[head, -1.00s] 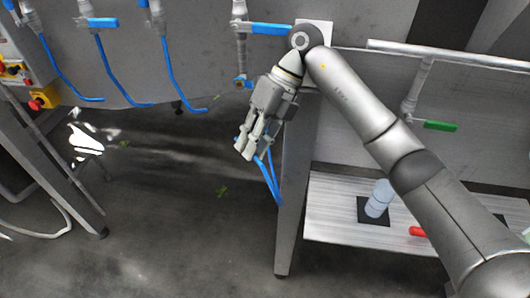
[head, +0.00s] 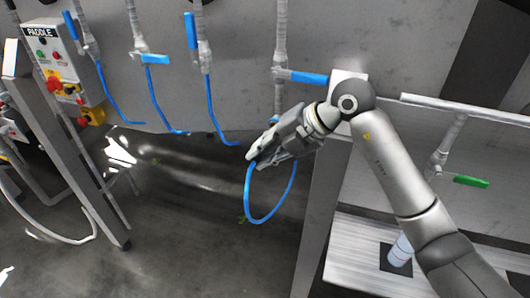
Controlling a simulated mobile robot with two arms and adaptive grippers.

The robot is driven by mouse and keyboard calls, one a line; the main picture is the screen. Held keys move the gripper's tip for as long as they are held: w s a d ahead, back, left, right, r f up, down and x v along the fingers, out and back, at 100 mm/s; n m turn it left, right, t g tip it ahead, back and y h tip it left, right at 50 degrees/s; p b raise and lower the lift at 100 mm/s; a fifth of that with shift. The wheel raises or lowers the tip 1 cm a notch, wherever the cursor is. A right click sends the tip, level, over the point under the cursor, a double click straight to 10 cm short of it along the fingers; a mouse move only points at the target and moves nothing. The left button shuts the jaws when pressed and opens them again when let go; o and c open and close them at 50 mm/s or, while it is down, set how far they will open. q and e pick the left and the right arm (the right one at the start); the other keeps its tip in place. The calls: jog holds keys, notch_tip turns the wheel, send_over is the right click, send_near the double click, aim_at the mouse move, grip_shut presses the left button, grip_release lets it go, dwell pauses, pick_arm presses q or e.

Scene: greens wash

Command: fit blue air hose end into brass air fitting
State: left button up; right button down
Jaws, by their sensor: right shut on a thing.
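The blue air hose (head: 250,205) hangs in a loop below my right gripper (head: 254,158). The gripper is shut on one end of it, with its fingers pointing left and slightly down. The other side of the loop rises behind the gripper toward a grey pipe (head: 280,50) with a blue lever handle (head: 302,77). Where the hose meets the pipe is mostly hidden by the gripper. I cannot make out the brass air fitting. My left gripper is not in view.
Several other blue hoses (head: 165,112) hang from valves along the grey tank wall (head: 345,25). A control panel (head: 58,60) with red buttons is at the left. A metal shelf (head: 350,262) with a pale cylinder (head: 400,250) is at lower right. Open floor lies below the loop.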

jog(key=shift+w+d, duration=0.3)
jog(key=shift+w, duration=0.6)
jog(key=shift+w+d, duration=0.25)
jog(key=shift+w, duration=0.65)
jog(key=shift+w+d, duration=0.3)
jog(key=shift+w, duration=0.6)
jog(key=shift+w, duration=0.15)
jog(key=shift+w+d, duration=0.15)
jog(key=shift+w, duration=0.15)
jog(key=shift+w+d, duration=0.25)
jog(key=shift+w, duration=0.55)
jog(key=shift+w+d+r, duration=0.1)
jog(key=shift+w+r, duration=0.05)
jog(key=shift+r, duration=0.05)
jog(key=c, duration=1.3)
grip_release()
